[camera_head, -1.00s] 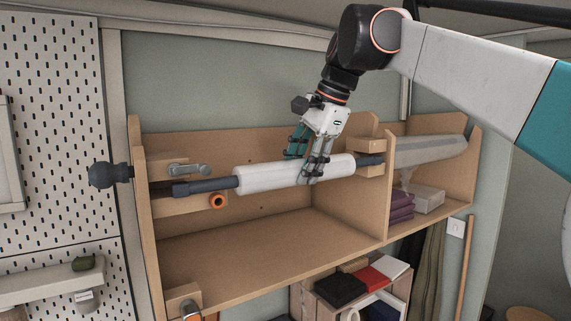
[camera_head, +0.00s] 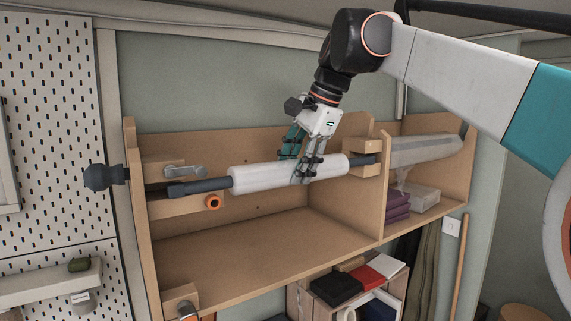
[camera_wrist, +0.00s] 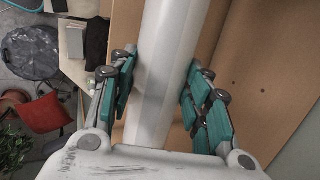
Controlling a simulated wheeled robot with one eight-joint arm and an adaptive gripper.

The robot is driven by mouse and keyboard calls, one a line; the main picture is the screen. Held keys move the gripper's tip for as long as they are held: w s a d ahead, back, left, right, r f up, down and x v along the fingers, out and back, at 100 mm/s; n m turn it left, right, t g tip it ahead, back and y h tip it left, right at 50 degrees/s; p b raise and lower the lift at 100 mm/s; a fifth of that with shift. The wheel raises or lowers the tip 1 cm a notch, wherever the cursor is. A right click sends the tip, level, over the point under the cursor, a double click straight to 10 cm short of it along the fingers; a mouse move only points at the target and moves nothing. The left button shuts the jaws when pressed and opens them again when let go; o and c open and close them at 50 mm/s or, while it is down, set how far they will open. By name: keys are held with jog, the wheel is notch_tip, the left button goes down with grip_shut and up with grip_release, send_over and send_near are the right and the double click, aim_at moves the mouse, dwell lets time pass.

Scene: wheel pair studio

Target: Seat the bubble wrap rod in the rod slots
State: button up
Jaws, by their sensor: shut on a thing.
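The bubble wrap rod is a white roll (camera_head: 262,176) with dark bar ends. My gripper (camera_head: 304,172) is shut around the roll, right of its middle, in front of the wooden shelf unit (camera_head: 262,254). The left dark end (camera_head: 195,187) lies at the gap between two wooden blocks, the upper one (camera_head: 160,166) with a metal lever. The right dark end (camera_head: 363,161) reaches between the two right-hand slot blocks (camera_head: 368,144). How deep either end sits cannot be told. In the wrist view the roll (camera_wrist: 165,65) runs between my teal fingers.
A dark knob (camera_head: 100,177) sticks out at the left wall. An orange ring (camera_head: 213,202) is below the rod. A grey wrapped roll (camera_head: 425,150), purple cloths (camera_head: 396,207) and a pale box (camera_head: 424,197) fill the right bay.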

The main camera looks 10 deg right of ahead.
jog(key=shift+w, duration=0.15)
dwell(0.5)
jog(key=shift+w+a+p, duration=0.25)
jog(key=shift+w+p, duration=0.1)
jog(key=shift+w, duration=0.3)
jog(key=shift+w+a+p, duration=0.2)
jog(key=shift+w+p, duration=0.15)
jog(key=shift+w, duration=0.25)
jog(key=shift+w+a, duration=0.1)
jog(key=shift+w, duration=0.1)
jog(key=shift+w+a+p, duration=0.1)
jog(key=shift+w+p, duration=0.2)
jog(key=shift+w, duration=0.1)
jog(key=o, duration=1.4)
jog(key=v, duration=1.2)
